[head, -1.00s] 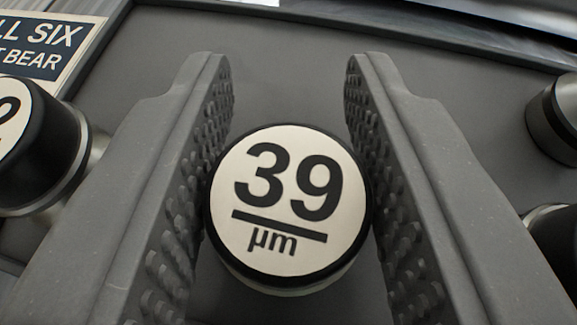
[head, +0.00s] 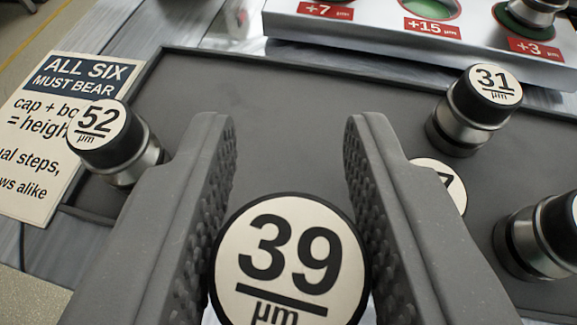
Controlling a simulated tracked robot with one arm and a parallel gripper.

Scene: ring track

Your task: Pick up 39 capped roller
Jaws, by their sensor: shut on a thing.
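The 39 capped roller (head: 290,262) is between the two fingers of my gripper (head: 290,240) in the head view. Its round cream cap with a black rim faces the camera and reads "39 µm". My gripper is shut on it, with a textured pad at each side. The lower body of the roller is hidden under its cap. It is held above the dark grey tray (head: 285,120).
A 52 roller (head: 112,140) stands at the tray's left, beside a printed card (head: 75,85). A 31 roller (head: 475,108) and other rollers are at the right. A silver block (head: 380,40) with labelled sockets lies behind. The tray's middle is clear.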

